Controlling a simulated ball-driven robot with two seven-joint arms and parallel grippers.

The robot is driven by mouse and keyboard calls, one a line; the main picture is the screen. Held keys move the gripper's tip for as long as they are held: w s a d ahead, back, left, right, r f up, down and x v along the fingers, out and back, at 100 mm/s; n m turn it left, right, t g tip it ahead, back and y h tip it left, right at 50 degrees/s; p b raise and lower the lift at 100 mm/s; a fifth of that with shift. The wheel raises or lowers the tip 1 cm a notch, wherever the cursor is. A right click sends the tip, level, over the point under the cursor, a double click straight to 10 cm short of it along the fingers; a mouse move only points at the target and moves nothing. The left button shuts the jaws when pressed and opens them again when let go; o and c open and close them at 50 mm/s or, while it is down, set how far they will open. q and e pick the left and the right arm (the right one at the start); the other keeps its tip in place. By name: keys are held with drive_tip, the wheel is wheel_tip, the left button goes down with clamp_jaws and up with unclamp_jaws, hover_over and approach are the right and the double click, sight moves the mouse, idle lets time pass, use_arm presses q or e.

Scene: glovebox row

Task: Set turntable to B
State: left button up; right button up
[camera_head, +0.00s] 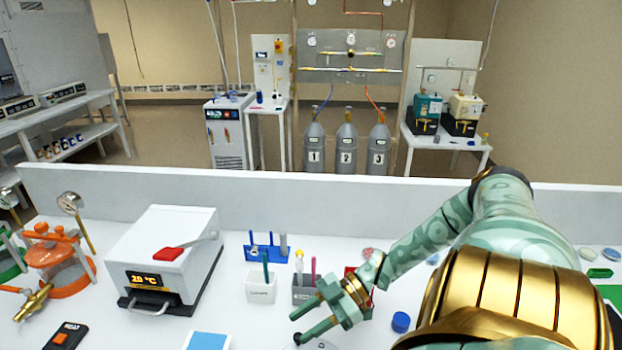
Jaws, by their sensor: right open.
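My right gripper (298,328) reaches in from the right over the white bench, its two green fingers apart and nothing seen between them. Just below its fingertips, at the bottom edge of the head view, a pale rounded thing (318,345) with a dark mark is partly cut off. It may be the turntable, but I cannot tell, and no letter B is readable. I cannot tell whether the fingers touch it. My left gripper is not in view.
The bench (345,215) also holds a white heater box (165,255) reading 20 °C, an orange clamped vessel (58,262), a blue tube rack (265,250), a white pen cup (261,288), a grey holder (303,290) and a blue cap (401,321). A low wall (300,190) runs behind.

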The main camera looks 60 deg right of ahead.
drive_tip(key=s+a+r+p, duration=0.6)
drive_tip(key=s+a+r, duration=0.2)
drive_tip(key=a+r, duration=0.1)
drive_tip(key=shift+s+a, duration=0.25)
drive_tip(key=shift+a, duration=0.65)
drive_tip(key=shift+r, duration=0.1)
